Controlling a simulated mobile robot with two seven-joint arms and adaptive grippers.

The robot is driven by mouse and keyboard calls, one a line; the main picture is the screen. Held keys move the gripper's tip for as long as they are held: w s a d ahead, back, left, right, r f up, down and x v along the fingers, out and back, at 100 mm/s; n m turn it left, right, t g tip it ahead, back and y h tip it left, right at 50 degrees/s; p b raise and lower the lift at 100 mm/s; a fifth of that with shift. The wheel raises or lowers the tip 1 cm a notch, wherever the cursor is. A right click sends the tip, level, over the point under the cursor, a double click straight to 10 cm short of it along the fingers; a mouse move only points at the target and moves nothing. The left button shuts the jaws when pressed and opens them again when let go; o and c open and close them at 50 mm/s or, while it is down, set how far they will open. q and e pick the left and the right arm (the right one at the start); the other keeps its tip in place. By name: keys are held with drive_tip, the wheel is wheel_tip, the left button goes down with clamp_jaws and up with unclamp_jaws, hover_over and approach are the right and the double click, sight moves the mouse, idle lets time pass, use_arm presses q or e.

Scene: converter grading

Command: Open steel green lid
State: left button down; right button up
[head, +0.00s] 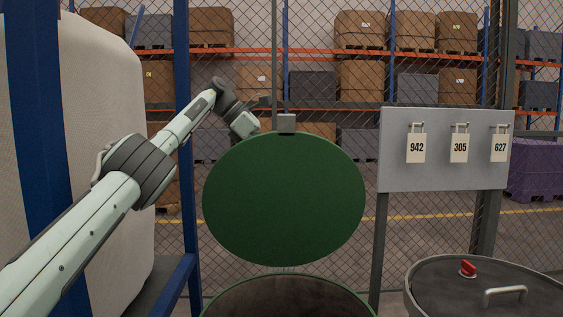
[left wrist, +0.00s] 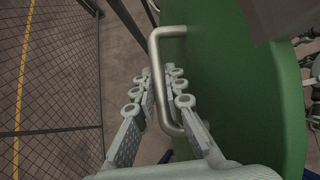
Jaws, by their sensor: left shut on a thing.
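The round green lid (head: 284,200) stands raised, nearly upright, above the open mouth of a drum (head: 285,281) in the head view. Its plain green inner face is toward me. In the left wrist view, the lid's other face (left wrist: 228,85) carries a bent steel handle (left wrist: 155,48). My left gripper (left wrist: 160,80) is shut on this handle, with its fingers on both sides of the bar. In the head view my left arm reaches to the lid's upper left edge, and the fingers and handle are hidden there. My right gripper is not in view.
A dark drum lid (head: 465,292) with a red knob (head: 467,268) and steel handle (head: 504,292) is at the lower right. A grey board (head: 440,176) holds tags 942, 305 and 627. A mesh fence stands behind. A blue post (head: 183,150) and white container (head: 100,100) are left.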

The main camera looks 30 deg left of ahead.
use_arm(q)
drive_tip(key=shift+w+a+r, duration=0.1)
drive_tip(key=shift+w+a, duration=0.05)
drive_tip(key=shift+w, duration=0.05)
idle(0.4)
drive_tip(key=c, duration=1.7)
unclamp_jaws()
drive_tip(key=shift+o, duration=0.7)
